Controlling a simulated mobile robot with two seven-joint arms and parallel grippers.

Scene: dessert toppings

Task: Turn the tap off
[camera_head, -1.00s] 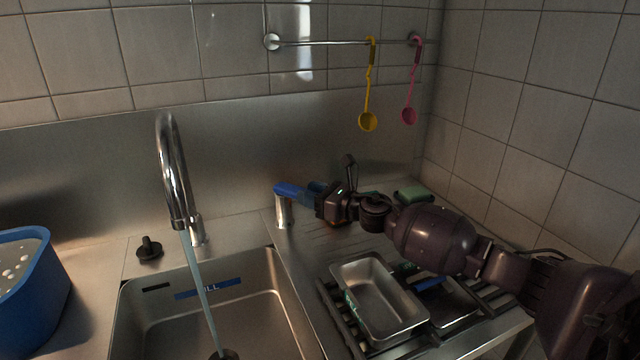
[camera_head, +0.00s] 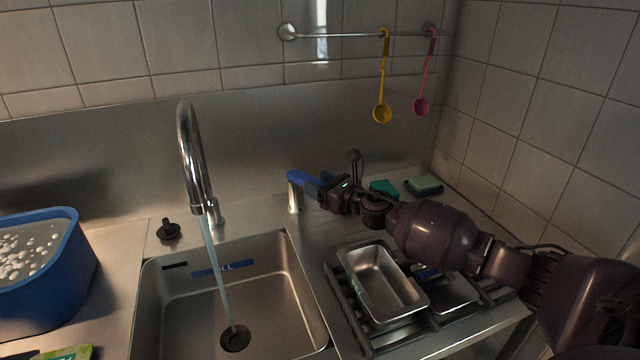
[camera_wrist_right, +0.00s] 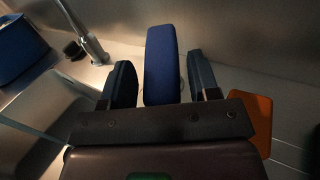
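The tap's curved chrome spout (camera_head: 190,155) stands behind the sink, and a stream of water (camera_head: 219,270) runs from it into the basin. Its blue lever (camera_head: 303,177) sits on a short metal post (camera_head: 295,198) to the right of the spout. My right gripper (camera_head: 318,188) is at the lever, coming from the right. In the right wrist view the blue lever (camera_wrist_right: 162,65) stands between the two dark fingers of the right gripper (camera_wrist_right: 162,82). Gaps show on both sides, so the gripper is open around it. My left gripper is not in view.
The steel sink (camera_head: 150,300) has a dark drain (camera_head: 235,338). A blue tub (camera_head: 75,260) with white pieces is at left, a black stopper (camera_head: 168,230) behind the sink. Metal trays (camera_head: 385,285) lie on a rack under my right arm. Ladles hang from the wall rail (camera_head: 345,35).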

